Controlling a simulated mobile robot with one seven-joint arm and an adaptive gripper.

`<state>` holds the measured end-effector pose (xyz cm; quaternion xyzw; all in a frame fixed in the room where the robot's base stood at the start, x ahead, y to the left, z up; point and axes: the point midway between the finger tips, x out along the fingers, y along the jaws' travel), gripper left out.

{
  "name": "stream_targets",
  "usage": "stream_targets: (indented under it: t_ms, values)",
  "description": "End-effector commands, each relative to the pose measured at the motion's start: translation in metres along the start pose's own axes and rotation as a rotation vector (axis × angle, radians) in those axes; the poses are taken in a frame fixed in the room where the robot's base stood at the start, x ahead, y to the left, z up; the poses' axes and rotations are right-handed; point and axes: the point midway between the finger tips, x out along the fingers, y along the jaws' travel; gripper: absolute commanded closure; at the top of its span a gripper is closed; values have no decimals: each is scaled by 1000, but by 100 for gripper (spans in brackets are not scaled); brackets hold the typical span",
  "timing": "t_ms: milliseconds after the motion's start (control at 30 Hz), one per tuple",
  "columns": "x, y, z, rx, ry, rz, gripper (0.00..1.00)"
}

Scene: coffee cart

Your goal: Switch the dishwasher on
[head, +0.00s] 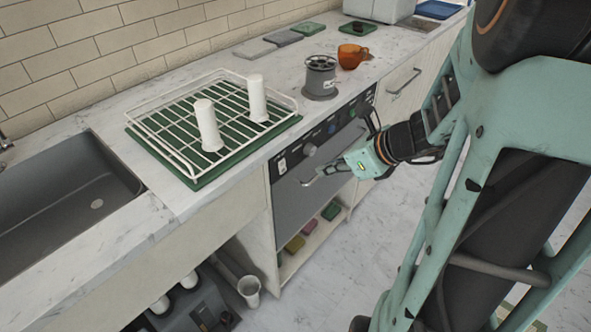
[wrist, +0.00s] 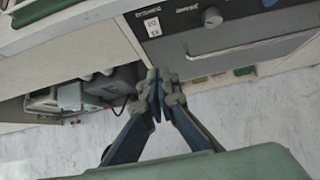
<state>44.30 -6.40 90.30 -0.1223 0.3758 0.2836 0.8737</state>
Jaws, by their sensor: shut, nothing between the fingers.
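The dishwasher (head: 295,205) is a grey-fronted machine under the counter with a dark control strip. A small white switch (head: 282,166) sits at the strip's left end and also shows in the wrist view (wrist: 152,27). A round grey knob (head: 310,149) is to its right and shows in the wrist view (wrist: 212,17). A bar handle (wrist: 250,46) runs across the front below them. My gripper (head: 332,168) is in front of the dishwasher; its fingertips (wrist: 158,88) meet, with nothing between them. In the wrist view they appear below the switch. The switch's setting is too small to tell.
A white wire rack (head: 165,153) with two white cylinders stands on a green mat above the dishwasher. A grey canister (head: 320,78) and an orange cup (head: 351,56) are farther along the counter. A sink (head: 60,200) is at left. Floor in front is clear.

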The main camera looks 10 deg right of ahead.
Motion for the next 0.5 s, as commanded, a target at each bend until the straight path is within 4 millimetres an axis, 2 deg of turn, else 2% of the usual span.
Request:
stream_targets:
  t_ms: [167,500]
  values:
    - [19,0,-2,0,0,3,100]
    - [91,1,-3,0,1,4,100]
